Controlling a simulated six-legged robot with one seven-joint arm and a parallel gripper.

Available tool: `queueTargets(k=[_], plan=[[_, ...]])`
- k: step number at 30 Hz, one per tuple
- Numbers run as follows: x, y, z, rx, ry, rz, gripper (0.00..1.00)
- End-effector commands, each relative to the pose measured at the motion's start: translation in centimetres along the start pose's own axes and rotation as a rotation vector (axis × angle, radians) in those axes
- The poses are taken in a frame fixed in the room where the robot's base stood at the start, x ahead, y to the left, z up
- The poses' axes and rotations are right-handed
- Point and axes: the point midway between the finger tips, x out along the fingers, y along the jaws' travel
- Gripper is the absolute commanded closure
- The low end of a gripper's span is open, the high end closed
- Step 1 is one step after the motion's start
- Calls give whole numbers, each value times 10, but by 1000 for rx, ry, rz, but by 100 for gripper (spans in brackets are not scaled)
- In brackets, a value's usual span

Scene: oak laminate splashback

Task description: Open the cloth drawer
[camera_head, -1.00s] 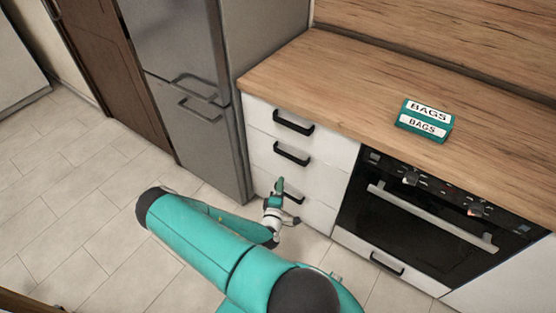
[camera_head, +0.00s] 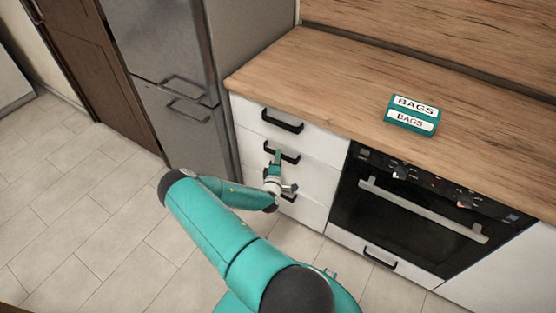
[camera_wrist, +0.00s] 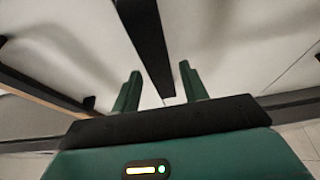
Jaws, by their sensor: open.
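A white drawer unit (camera_head: 250,143) stands between the fridge and the oven, with black bar handles on stacked drawers. All its drawers look closed, and no label shows which is the cloth drawer. My gripper (camera_head: 275,153) is at the middle handle (camera_head: 290,156), below the top handle (camera_head: 282,121). The lower handle (camera_head: 288,196) is partly hidden behind my gripper. In the wrist view my gripper (camera_wrist: 160,70) is open, and a black handle bar (camera_wrist: 147,35) runs between its two green fingers. I cannot tell whether they touch it.
An oven (camera_head: 420,205) with a long bar handle stands right of the drawers, and a grey fridge (camera_head: 165,65) stands left. A green BAGS box (camera_head: 413,113) lies on the wooden worktop (camera_head: 330,85). Tiled floor (camera_head: 80,200) is clear at the left.

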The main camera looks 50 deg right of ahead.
Motion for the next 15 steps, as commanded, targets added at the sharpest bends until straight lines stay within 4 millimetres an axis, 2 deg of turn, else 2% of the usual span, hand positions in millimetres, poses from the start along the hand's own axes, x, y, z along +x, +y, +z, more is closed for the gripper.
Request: queueTargets(k=[6,8,13,15], plan=[[0,0,0,-1,0,0,56],[0,0,0,-1,0,0,66],[0,0,0,0,0,0,100],[0,0,0,0,0,0,100]])
